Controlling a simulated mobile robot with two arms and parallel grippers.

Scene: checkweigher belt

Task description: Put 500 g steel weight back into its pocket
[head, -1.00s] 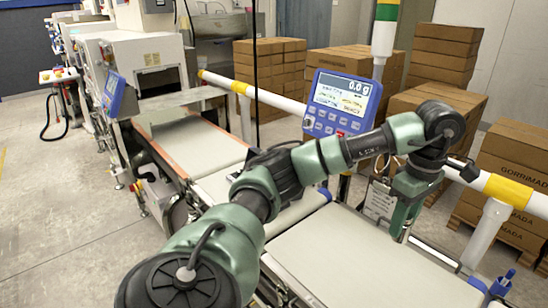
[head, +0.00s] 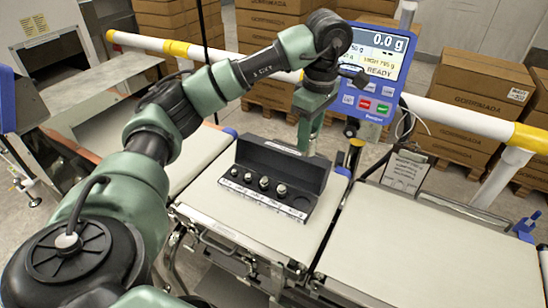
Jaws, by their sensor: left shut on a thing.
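The black weight case (head: 268,178) stands open on the weighing belt, its lid raised at the back. Several small steel weights (head: 264,184) stand in its pockets in a row. The large round pocket (head: 301,204) at the right end looks empty. My left gripper (head: 305,148) points down at the far side of the raised lid, near its right end. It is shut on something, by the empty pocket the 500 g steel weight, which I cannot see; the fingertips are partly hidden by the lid. My right gripper is out of view.
The blue display (head: 370,62) reads 0.0 g and READY, behind my left gripper. A white and yellow rail (head: 460,117) runs behind the belts. The right belt (head: 430,250) is bare. A clipboard (head: 405,172) hangs by the rail. Cartons (head: 465,110) are stacked behind.

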